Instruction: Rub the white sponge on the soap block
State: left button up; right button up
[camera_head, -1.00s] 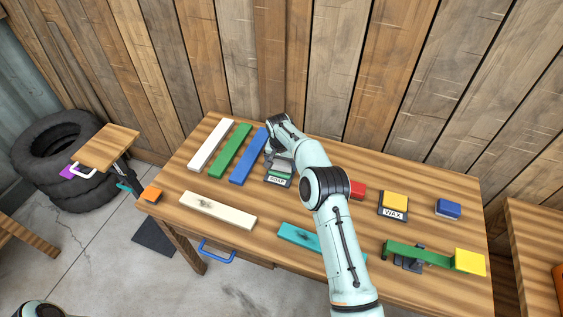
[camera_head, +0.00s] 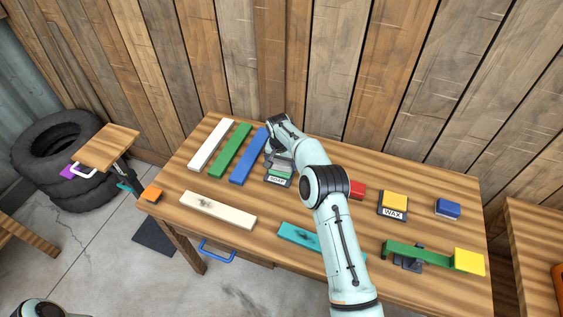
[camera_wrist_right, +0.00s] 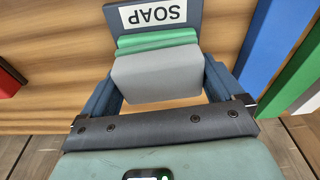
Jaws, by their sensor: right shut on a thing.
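The white sponge (camera_wrist_right: 155,75) looks like a pale grey-white block in the right wrist view. My right gripper (camera_wrist_right: 162,85) is shut on it, one finger on each side. The green soap block (camera_wrist_right: 157,41) lies on a dark tray (camera_wrist_right: 208,30) labelled SOAP. The sponge overlaps the soap's near edge in the right wrist view; I cannot tell whether they touch. In the head view the green soap (camera_head: 279,174) shows just above the SOAP label, and my right gripper (camera_head: 280,158) is over the tray's far side, partly hidden by its own wrist. My left gripper is out of view.
White, green and blue (camera_head: 248,156) planks lie left of the soap tray. A stained cream plank (camera_head: 217,210) and a teal plank (camera_head: 297,236) lie nearer the front. A red block (camera_head: 357,190), a wax tray (camera_head: 393,213) and a blue block (camera_head: 447,208) stand to the right.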

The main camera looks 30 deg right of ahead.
aim_at(281, 161)
jog(key=shift+f, duration=0.15)
jog(key=shift+r+p, duration=0.75)
jog(key=shift+r, duration=2.85)
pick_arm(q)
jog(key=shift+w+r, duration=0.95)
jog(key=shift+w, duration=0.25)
